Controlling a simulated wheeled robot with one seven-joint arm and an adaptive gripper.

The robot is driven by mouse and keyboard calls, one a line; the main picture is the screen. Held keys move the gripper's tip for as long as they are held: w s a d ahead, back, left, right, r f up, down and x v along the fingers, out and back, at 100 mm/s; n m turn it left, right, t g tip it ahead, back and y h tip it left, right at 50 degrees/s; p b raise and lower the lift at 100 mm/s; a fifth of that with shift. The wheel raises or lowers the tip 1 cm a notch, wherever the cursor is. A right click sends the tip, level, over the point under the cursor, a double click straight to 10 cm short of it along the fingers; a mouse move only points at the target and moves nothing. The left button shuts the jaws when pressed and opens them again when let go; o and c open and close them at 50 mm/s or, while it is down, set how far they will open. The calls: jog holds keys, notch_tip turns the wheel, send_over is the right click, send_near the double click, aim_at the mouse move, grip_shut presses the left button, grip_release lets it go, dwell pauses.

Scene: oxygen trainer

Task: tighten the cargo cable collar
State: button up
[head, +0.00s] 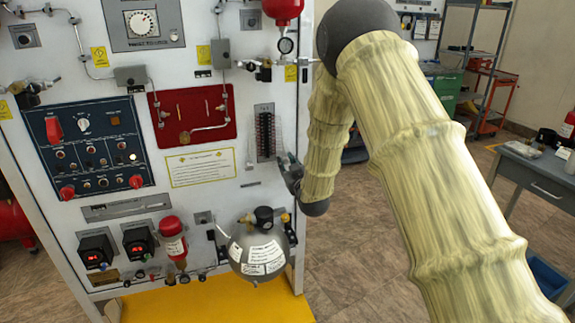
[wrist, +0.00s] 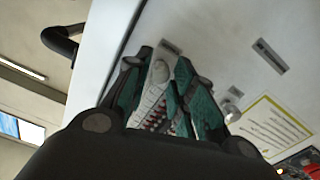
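I cannot make out the cargo cable collar for certain in either view. My gripper (head: 288,170) is at the right edge of the white panel, just below and right of a dark vertical strip with red parts (head: 265,134). In the wrist view my gripper (wrist: 162,72) shows two teal-padded fingers spread apart. A grey plate with a row of red parts (wrist: 156,105) shows through the gap between them, partly hidden by the fingers. Nothing is seen held. Whether the fingers touch the panel cannot be told.
The white panel (head: 80,190) carries a dark blue switch board (head: 85,150), a red plate (head: 190,115) and a round grey tank (head: 256,250) below my gripper. A yellow ledge (head: 210,305) lies at its foot. A grey desk (head: 540,175) stands at the right.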

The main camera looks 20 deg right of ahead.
grip_shut()
jog(key=shift+m, duration=0.3)
jog(key=m+b, duration=0.1)
jog(key=m, duration=0.4)
jog(key=shift+d+m+b, duration=0.1)
jog(key=shift+m+b, duration=0.2)
jog(key=shift+b, duration=0.1)
jog(key=m+b, duration=0.2)
jog(key=m, duration=0.4)
jog(key=shift+f+b, duration=0.1)
jog(key=shift+b, duration=0.25)
jog(key=m+b, duration=0.4)
jog(key=m, duration=0.2)
jog(key=shift+d+f+m, duration=0.1)
jog(key=shift+m, duration=0.2)
jog(key=m+b, duration=0.3)
jog(key=m, duration=0.2)
jog(key=shift+b, duration=0.4)
